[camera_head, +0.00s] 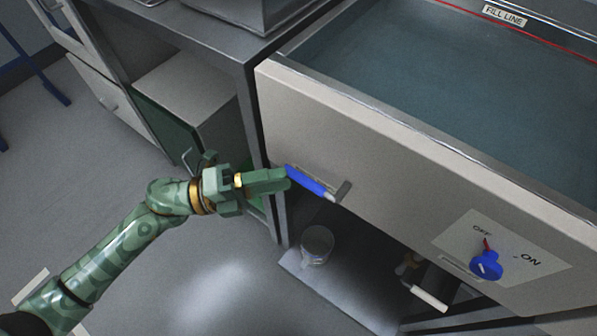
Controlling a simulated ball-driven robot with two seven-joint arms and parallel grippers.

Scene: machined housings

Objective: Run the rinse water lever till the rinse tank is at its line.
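The rinse tank (400,175) is a wide pale-fronted basin at the right, holding blue-grey water (430,80). A red line (470,12) with a "FILL LINE" label (505,16) runs along its far inner wall; the gap between water and line is hard to judge. A lever with a blue grip (311,183) sticks out from the tank front on a metal pivot (342,190). My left gripper (284,179) is at the grip's left end, seeming to touch it; its fingers overlap, so a hold is unclear. My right gripper is out of view.
A blue knob (486,265) with a red pointer sits on an OFF/ON plate, the pointer towards OFF. Below the tank are a metal can (318,243) and a white-handled valve (428,298). A grey bench with an open green cabinet stands left.

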